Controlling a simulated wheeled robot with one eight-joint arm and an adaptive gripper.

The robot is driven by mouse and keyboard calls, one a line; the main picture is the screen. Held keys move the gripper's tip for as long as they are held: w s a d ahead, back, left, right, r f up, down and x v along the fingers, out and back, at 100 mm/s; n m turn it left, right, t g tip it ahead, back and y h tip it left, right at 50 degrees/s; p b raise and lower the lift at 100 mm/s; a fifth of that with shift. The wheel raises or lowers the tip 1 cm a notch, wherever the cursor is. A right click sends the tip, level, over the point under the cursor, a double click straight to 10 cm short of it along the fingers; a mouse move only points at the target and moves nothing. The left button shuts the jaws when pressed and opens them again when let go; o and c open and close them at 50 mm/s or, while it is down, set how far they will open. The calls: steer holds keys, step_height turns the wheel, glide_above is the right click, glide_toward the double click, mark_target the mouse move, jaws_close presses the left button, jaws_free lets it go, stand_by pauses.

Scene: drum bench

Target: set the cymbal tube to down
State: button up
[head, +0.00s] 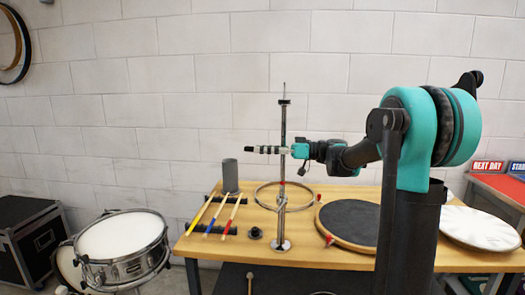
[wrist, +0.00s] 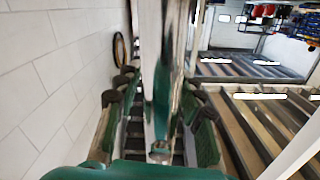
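The cymbal tube (head: 283,125) is a thin upright chrome pole rising from a round base (head: 281,245) on the wooden bench. It has a dark collar near its top and a small red part lower down. My gripper (head: 250,150) reaches in from the right at about mid-height of the pole, and its fingers extend past it. In the wrist view the chrome tube (wrist: 163,70) stands between the two green, dark-tipped fingers of my gripper (wrist: 160,88). Gaps seem to show on both sides, so the gripper looks open around it. Contact is hard to judge.
Sticks (head: 232,215) lie on a rack at left beside a grey cylinder (head: 230,176). A dark drum pad (head: 350,222) lies right. A snare drum (head: 122,238) stands off the bench's left end.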

steer(key=shift+a, duration=0.15)
jaws_close()
stand_by(0.4)
